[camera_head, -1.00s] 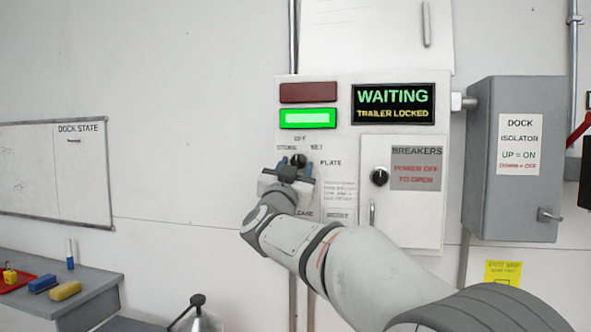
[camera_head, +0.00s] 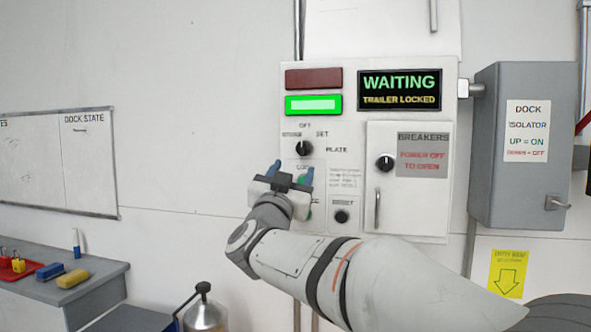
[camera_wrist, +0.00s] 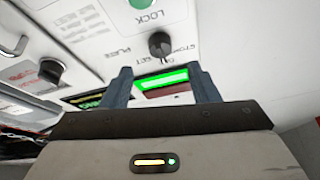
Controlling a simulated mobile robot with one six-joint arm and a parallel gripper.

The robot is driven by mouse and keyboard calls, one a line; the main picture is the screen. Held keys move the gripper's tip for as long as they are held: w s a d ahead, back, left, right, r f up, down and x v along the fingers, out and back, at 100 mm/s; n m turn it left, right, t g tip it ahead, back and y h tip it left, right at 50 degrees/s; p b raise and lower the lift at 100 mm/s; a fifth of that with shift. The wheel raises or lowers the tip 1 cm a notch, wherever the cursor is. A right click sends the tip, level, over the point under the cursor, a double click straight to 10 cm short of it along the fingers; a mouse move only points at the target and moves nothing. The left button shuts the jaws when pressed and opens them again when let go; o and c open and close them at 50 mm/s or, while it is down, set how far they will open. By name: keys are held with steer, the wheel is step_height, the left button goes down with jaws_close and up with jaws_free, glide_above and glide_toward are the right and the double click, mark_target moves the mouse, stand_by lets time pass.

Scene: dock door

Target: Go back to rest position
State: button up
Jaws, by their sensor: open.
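My gripper (camera_head: 291,176) is open and empty in front of the lower left part of the white control panel (camera_head: 352,112). Its two blue-grey fingers stand apart, below the black selector knob (camera_head: 304,148). In the wrist view the gripper (camera_wrist: 163,78) frames the lit green lamp, and the knob (camera_wrist: 160,44) shows beyond the fingertips, apart from them. The green lamp (camera_head: 314,105) is lit and the red lamp (camera_head: 314,79) above it is dark. The display (camera_head: 399,90) reads WAITING, TRAILER LOCKED. Green buttons behind the gripper are partly hidden.
The closed breaker door (camera_head: 407,205) is right of my gripper, and the grey dock isolator box (camera_head: 523,180) stands further right. A grey bench (camera_head: 95,277) with small items is at lower left. A metal canister (camera_head: 205,314) stands at the bottom.

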stand_by(0.3)
steer(key=s+d+f+n+g+y+p, duration=0.1)
steer(key=s+d+f+n+g+y, duration=0.15)
steer(key=f, duration=0.35)
steer(key=s+d+f+n+g+y+p, duration=0.1)
steer(key=s+d+f+n+g+y, duration=0.15)
steer(key=f+g, duration=0.2)
steer(key=s+d+f+n+g+y+p, duration=0.1)
steer(key=d+f+n+g+y, duration=0.1)
steer(key=f+y, duration=0.35)
steer(key=s+d+f+g+h, duration=0.1)
steer(key=s+d+f+g, duration=0.2)
steer(key=s+f, duration=0.3)
steer(key=s+d+f+m+g+h+p, duration=0.1)
steer(key=s+d+f+g, duration=0.3)
steer(key=s, duration=0.6)
steer(key=s+d+f+m+g+h+p, duration=0.1)
steer(key=s+d+f+g+h, duration=0.2)
steer(key=s+d+f, duration=0.3)
step_height(320, 180, down, 2)
steer(key=shift+s+f+g, duration=0.15)
steer(key=shift+s+g, duration=0.35)
steer(key=shift+s, duration=0.55)
steer(key=shift+d, duration=0.1)
